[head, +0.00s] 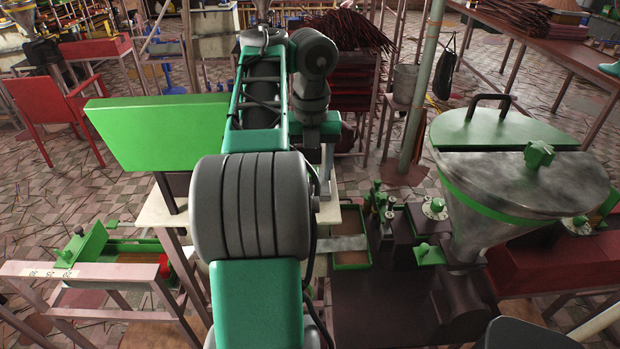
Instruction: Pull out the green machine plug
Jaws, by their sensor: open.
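The extruder machine on the right has a dark body (372,300) and a grey metal hopper (505,225) with a green lid (500,128). Small green parts show on it: a knob (538,154) at the lid's edge, a round fitting (434,208) and a block (428,254). I cannot make out for certain which part, if any of these, is the plug. My arm rises through the middle of the head view and bends down beyond its top joint. My gripper cannot be made out; the lower end of the arm is mostly hidden behind the nearer links.
A green panel (160,132) stands left of my arm above a pale tabletop (160,212). A pale post (425,85) rises behind the machine. A red chair (55,105) and wooden table (545,45) stand farther back.

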